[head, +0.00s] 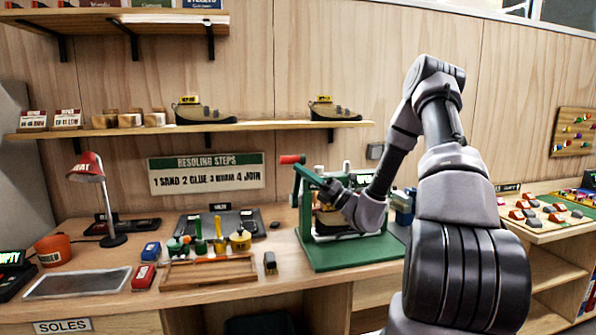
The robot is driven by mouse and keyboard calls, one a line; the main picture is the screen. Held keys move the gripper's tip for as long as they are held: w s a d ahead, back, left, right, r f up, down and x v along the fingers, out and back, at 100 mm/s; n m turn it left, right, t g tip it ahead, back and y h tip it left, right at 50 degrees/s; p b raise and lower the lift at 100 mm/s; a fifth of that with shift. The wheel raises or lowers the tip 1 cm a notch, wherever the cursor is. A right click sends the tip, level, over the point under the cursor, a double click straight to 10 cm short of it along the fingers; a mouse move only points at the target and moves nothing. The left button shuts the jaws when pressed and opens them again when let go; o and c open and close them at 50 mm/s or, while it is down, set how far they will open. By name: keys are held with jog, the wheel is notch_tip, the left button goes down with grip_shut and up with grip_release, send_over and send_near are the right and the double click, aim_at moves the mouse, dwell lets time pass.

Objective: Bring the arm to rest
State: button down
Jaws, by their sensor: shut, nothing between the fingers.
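My arm reaches from the right foreground up, then bends down toward the bench. My gripper (326,190) is shut at the upper part of a green press (345,254), close to its green lever (308,174) with the red handle end. I cannot tell whether the fingers touch the lever. My wrist hides part of the press and what sits inside it.
The wooden bench (205,301) holds a red lamp (90,167), a wooden tray (208,274), several glue pots and brushes, and an orange pot (53,249). A shelf (250,127) with climbing shoes runs above. The air between shelf and lamp is clear.

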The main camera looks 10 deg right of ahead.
jog(key=v, duration=1)
jog(key=s+a+r+n+g+h, duration=0.3)
jog(key=s+a+n+g, duration=0.3)
jog(key=s+n+g, duration=0.3)
jog(key=s+a+r+n+g+h, duration=0.4)
jog(key=s+a+n+g, duration=0.25)
jog(key=n, duration=0.45)
jog(key=s+d+r+n+t+h, duration=0.8)
jog(key=r+n+t+h, duration=0.1)
jog(key=r+n+h, duration=0.1)
jog(key=shift+d+r+n+h, duration=0.15)
jog(key=shift+r+n+h, duration=0.15)
jog(key=shift+r+n, duration=0.6)
jog(key=shift+f, duration=0.15)
